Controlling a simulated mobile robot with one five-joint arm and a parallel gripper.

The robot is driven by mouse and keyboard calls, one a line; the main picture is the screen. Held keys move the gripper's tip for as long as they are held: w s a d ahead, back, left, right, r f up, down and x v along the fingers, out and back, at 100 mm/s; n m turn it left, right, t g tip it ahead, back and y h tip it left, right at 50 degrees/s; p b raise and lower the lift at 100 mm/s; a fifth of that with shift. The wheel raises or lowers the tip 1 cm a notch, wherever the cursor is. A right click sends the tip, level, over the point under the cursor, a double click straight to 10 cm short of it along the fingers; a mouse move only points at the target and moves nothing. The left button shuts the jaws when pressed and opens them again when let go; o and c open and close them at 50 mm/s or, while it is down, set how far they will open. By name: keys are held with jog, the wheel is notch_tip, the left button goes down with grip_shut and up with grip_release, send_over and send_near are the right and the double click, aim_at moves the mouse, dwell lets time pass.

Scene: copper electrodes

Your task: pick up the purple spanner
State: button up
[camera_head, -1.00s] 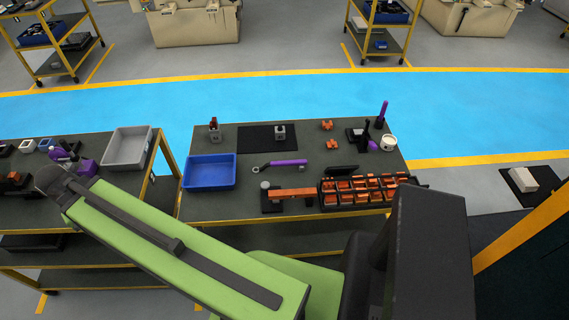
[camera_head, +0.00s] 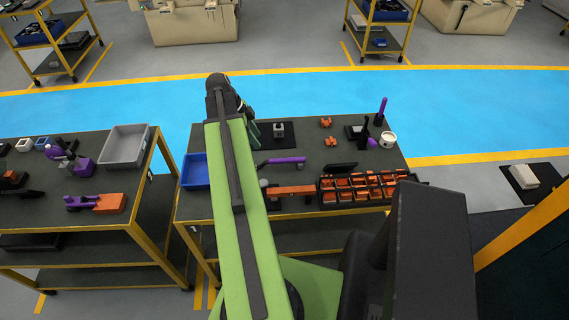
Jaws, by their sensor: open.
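The purple spanner (camera_head: 286,160) lies flat on the dark top of the middle table. My gripper (camera_head: 253,132) is open and hangs at the far end of my green arm, above the table's back left. It is a little behind and left of the spanner and apart from it. My arm hides part of the gripper.
A blue bin (camera_head: 195,171) sits left of my arm, partly hidden. A grey block on a black mat (camera_head: 287,143) lies behind the spanner. An orange-filled rack (camera_head: 357,188) and an orange bar (camera_head: 292,190) lie in front. A white cup (camera_head: 388,139) stands right.

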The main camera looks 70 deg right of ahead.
aim_at(272, 160)
jog(key=b+x, duration=0.4)
jog(key=x, duration=0.1)
jog(key=b+x, duration=0.4)
jog(key=x, duration=0.1)
jog(key=shift+w+f, duration=0.2)
jog(key=shift+s+f, duration=0.15)
jog(key=shift+s, duration=0.1)
jog(key=b+x, duration=0.5)
jog(key=shift+d, duration=0.15)
jog(key=shift+s, duration=0.1)
jog(key=shift+c, duration=0.2)
grip_shut()
